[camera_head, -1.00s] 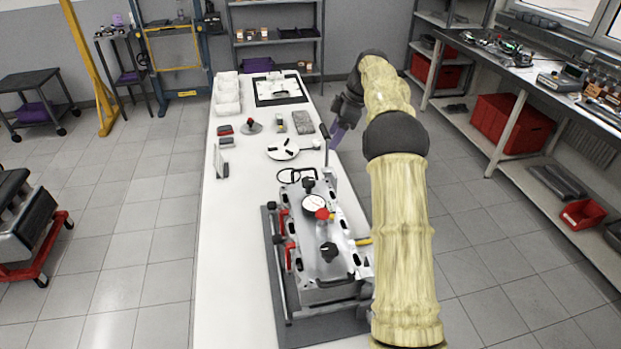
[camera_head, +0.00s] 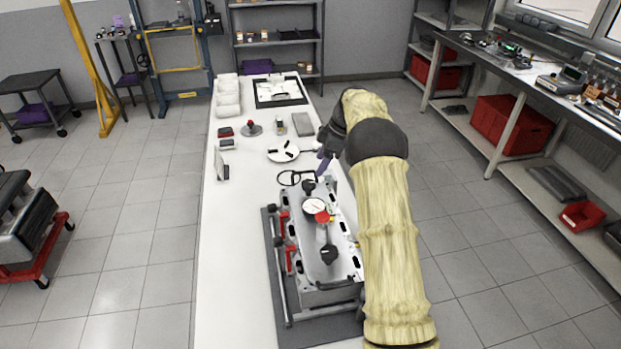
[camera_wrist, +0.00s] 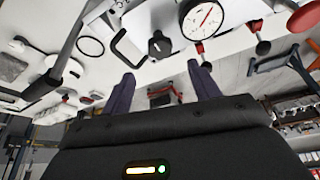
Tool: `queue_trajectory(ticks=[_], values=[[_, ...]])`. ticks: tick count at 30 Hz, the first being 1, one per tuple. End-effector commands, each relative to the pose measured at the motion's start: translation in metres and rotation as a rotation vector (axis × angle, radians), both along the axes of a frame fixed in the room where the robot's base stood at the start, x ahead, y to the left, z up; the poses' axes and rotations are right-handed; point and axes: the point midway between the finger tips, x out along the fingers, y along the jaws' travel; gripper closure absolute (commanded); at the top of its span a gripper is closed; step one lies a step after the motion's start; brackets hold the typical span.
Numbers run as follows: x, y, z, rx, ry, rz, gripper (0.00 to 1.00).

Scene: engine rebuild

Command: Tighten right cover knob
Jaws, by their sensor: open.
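The engine cover (camera_head: 318,265) lies on a dark mat on the white bench. A black knob (camera_head: 308,186) stands at its far end and another black knob (camera_head: 329,253) toward its near end. I cannot tell which is the right cover knob. My gripper (camera_head: 323,166) is just beyond the far knob, its purple fingers pointing down. In the wrist view my open gripper (camera_wrist: 163,84) has its fingers apart with nothing between them. A black knob (camera_wrist: 160,44) shows above the gap between them, apart from both fingertips.
A round gauge (camera_head: 314,206) and a red knob (camera_head: 322,216) stand between the black knobs. Red clamp handles (camera_head: 288,256) line the cover's left side.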

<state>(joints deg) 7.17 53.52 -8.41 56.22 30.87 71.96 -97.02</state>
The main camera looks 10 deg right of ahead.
Motion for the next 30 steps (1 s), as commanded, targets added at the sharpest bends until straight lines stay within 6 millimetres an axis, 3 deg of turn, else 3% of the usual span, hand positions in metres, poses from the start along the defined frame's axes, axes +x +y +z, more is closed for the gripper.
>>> queue_trajectory(ticks=[12, 18, 25, 30], values=[[0.007, 0.027, -0.065, 0.001, 0.003, 0.002, 0.39], [0.008, 0.032, -0.077, 0.000, 0.000, 0.000, 0.39], [0.008, 0.032, -0.078, 0.001, -0.001, 0.001, 0.39], [0.008, 0.032, -0.078, 0.001, -0.001, 0.001, 0.70]])
